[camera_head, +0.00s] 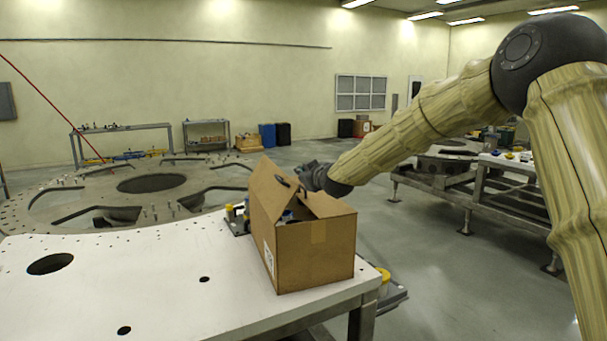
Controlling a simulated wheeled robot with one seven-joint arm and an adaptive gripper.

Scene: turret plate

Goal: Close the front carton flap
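A brown cardboard carton (315,257) stands on the white plate near its right edge, with its top partly open. One flap (268,190) on the left side stands up and leans inward. Another flap (328,205) on the right slopes over the top, leaving a gap in which small items show dimly. My gripper (290,182) is dark and sits at the top of the carton, beside the raised left flap. A dark finger shows against that flap; whether it touches is unclear. The finger opening is too small and partly hidden to read.
The white plate (150,285) has round holes and is clear left of the carton. Yellow-capped items (232,212) lie behind the carton, and another yellow item (383,275) sits past the right edge. A large round turret plate (95,195) lies behind. Metal frames (475,185) stand at right.

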